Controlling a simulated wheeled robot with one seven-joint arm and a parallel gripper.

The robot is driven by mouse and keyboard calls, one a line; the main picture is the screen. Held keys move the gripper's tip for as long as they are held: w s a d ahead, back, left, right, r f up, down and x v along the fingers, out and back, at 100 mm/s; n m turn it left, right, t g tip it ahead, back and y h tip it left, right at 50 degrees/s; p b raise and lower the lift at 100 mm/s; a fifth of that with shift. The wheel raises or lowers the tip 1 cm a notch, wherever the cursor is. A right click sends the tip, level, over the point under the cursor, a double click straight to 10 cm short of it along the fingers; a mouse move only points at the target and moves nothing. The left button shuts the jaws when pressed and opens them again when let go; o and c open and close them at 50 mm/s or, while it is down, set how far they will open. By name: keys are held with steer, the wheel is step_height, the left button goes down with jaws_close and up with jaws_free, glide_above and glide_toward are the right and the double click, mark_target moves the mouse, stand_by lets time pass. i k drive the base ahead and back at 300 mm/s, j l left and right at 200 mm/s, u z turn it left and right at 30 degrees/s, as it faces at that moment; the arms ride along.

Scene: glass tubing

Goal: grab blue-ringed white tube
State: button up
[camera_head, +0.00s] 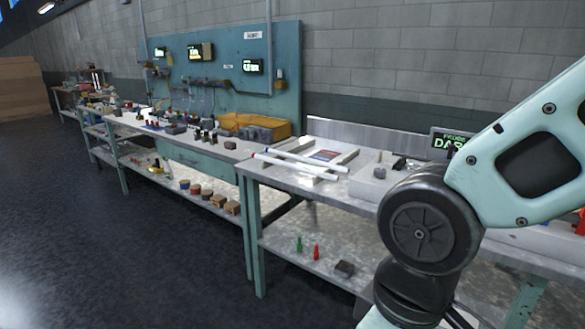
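Two white tubes lie side by side on the near workbench, in the middle of the head view. The farther white tube (306,160) shows a small blue mark at its left end. The nearer white tube (294,167) shows a reddish mark at its left end. Both slant from upper left to lower right, and their left ends lie near the bench's left edge. They lie across a light tray or frame (346,152). My arm fills the right side of the view, apart from the tubes. My gripper is not in view.
The near workbench (258,174) has a lower shelf with a green bottle (299,245), a red bottle (316,252) and a dark block (344,268). A longer bench with a yellow bin (268,124) stands behind it. The dark floor (120,250) at left is clear.

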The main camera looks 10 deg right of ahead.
mark_target(321, 163)
steer(key=z, duration=0.35)
steer(key=i+j+z, duration=0.25)
steer(key=z, duration=0.15)
steer(key=i+j+z, duration=0.35)
steer(key=i+j, duration=0.2)
steer(key=i+j+z, duration=0.1)
steer(key=j, duration=0.35)
steer(key=i+j, duration=0.45)
steer(key=j, duration=0.2)
steer(key=i+j+z, duration=0.1)
steer(key=j, duration=0.25)
steer(key=i+j, duration=0.25)
steer(key=i+j+z, duration=0.1)
steer(key=j, duration=0.35)
steer(key=i+j, duration=0.2)
steer(key=j, duration=0.15)
